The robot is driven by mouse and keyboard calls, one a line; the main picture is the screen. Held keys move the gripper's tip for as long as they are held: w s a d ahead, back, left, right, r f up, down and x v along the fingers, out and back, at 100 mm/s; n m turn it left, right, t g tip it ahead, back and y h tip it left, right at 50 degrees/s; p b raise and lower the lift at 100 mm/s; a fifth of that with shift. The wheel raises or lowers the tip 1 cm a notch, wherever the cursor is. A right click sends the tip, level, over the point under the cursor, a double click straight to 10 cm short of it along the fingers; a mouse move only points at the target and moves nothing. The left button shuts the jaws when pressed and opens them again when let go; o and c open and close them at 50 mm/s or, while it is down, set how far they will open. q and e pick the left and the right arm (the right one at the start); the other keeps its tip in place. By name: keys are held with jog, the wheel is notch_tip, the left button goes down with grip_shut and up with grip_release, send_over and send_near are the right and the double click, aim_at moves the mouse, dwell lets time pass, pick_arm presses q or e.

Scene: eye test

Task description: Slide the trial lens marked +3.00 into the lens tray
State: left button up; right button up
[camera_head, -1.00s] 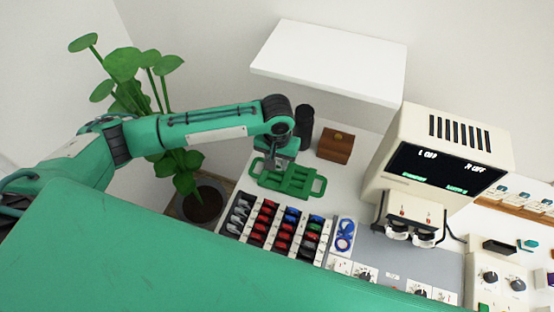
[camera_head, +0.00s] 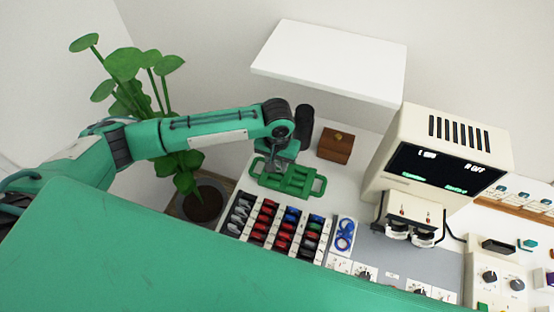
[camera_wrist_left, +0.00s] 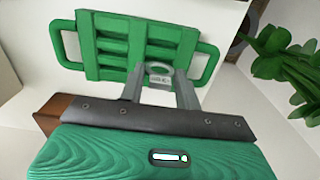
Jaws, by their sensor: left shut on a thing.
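The green lens tray (camera_head: 301,184), slotted and with a handle at each end, lies flat on the white table. It fills the upper part of the left wrist view (camera_wrist_left: 110,22). My left gripper (camera_head: 275,165) is over the tray's left part in the head view. In the wrist view its fingers (camera_wrist_left: 159,88) are shut on a small grey ring-shaped trial lens (camera_wrist_left: 158,69) with a pale marked tab. The marking is too small to read. The lens overlaps the tray's near edge in that view; I cannot tell whether they touch. My right gripper is not in view.
A case of red, blue, green and clear lenses (camera_head: 262,236) stands just in front of the tray. A brown wooden box (camera_head: 335,146) and a dark cylinder (camera_head: 304,122) are behind it. A white shelf (camera_head: 330,60) hangs above; a beige device (camera_head: 440,150) stands right.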

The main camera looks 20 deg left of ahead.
pick_arm(q)
jog(key=shift+f, duration=0.95)
jog(key=o, duration=1)
jog(key=shift+r, duration=0.3)
notch_tip(320, 180, up, 13)
jog(key=shift+r+b, duration=0.1)
jog(key=shift+b, duration=0.55)
